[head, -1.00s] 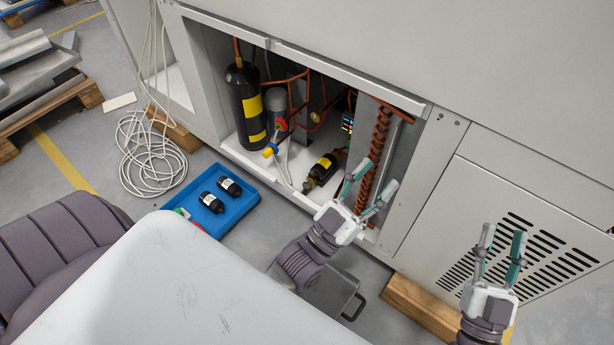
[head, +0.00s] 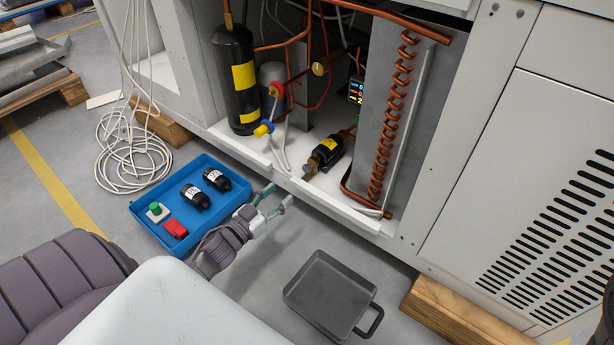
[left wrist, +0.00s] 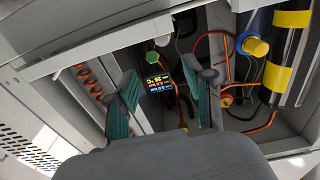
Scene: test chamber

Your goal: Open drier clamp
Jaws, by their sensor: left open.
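The drier (head: 326,152), a small black cylinder with a yellow label, lies tilted on the white floor of the open cabinet, joined to a copper pipe at its upper end. I cannot make out its clamp clearly. My left gripper (head: 276,200) is open and empty, low in front of the cabinet's sill, below and left of the drier and apart from it. In the left wrist view its two green-padded fingers (left wrist: 166,92) stand apart, facing into the cabinet. I cannot make out the drier there. My right gripper does not show.
A blue tray (head: 150,196) with two black cylinders, a green button and a red item lies left of my left gripper. A grey pan (head: 325,290) lies on the floor. A copper coil (head: 390,125) and a tall black cylinder (head: 236,85) flank the drier.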

